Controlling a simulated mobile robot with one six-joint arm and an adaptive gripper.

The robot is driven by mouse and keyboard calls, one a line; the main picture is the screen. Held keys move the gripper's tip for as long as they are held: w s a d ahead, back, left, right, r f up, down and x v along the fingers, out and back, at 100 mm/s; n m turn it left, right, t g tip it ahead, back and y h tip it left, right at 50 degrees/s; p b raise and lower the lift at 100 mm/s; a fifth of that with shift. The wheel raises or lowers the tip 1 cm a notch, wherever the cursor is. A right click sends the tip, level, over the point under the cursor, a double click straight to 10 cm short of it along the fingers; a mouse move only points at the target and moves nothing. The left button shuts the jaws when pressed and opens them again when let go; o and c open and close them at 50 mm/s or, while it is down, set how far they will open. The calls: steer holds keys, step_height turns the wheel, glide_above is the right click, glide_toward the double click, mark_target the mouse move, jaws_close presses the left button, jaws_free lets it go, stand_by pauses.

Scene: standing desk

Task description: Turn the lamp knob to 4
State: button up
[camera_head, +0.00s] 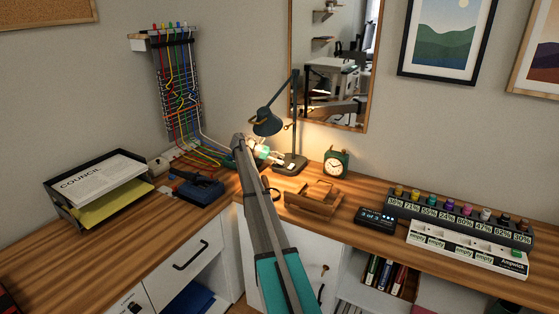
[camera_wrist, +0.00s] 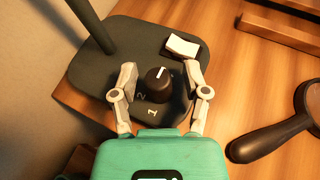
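The desk lamp (camera_head: 267,122) stands lit in the corner of the desk, with a dark base (camera_head: 291,167). In the wrist view the lamp base (camera_wrist: 95,62) carries a round black knob (camera_wrist: 158,86) with a white pointer line on its top, directed towards the top of the picture. The digits 1 and 2 show beside the knob; other digits are not visible. My gripper (camera_wrist: 160,76) is open, with one finger on each side of the knob and gaps visible. In the head view my gripper (camera_head: 264,153) is by the lamp base, and the knob cannot be made out.
A black-handled round tool (camera_wrist: 272,136) lies right of my gripper. A wooden stand (camera_head: 313,204) and a green clock (camera_head: 336,163) are close by. The lamp post (camera_wrist: 92,25) rises at upper left.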

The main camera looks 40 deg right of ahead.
steer(key=shift+n+t+h, duration=0.3)
steer(key=shift+n+t, duration=0.1)
steer(key=shift+s+a+n+t+h, duration=0.1)
steer(key=shift+n+t+h, duration=0.5)
steer(key=shift+n+t, duration=0.5)
steer(key=shift+n+t+h, duration=0.7)
steer(key=shift+n+t, duration=1.5)
steer(key=shift+t, duration=0.2)
steer(key=shift+n+t, duration=2.1)
steer(key=shift+t, duration=0.4)
steer(key=shift+a+r+y, duration=0.15)
steer(key=shift+r+y, duration=0.05)
steer(key=shift+y, duration=0.1)
steer(key=p+v, duration=0.4)
steer(key=v, duration=0.7)
steer(key=shift+a+p, duration=0.1)
steer(key=shift+p, duration=0.3)
steer(key=shift+s+a+f+m+g+y, duration=0.15)
steer(key=shift+s+a+f+m+y, duration=0.95)
steer(key=shift+a, duration=1.9)
steer(key=shift+s+a+f+m+g+y, duration=0.2)
steer(key=shift+s+a+f+m+y, duration=0.45)
steer(key=shift+s+a+f+m, duration=1.4)
steer(key=shift+s+a+f+m+g+y, duration=0.25)
steer(key=shift+s+a+m+y, duration=1.15)
steer(key=shift+a, duration=2.55)
steer(key=shift+w+f+m+h, duration=0.15)
steer(key=shift+w+m+h, duration=0.3)
steer(key=shift+h, duration=0.1)
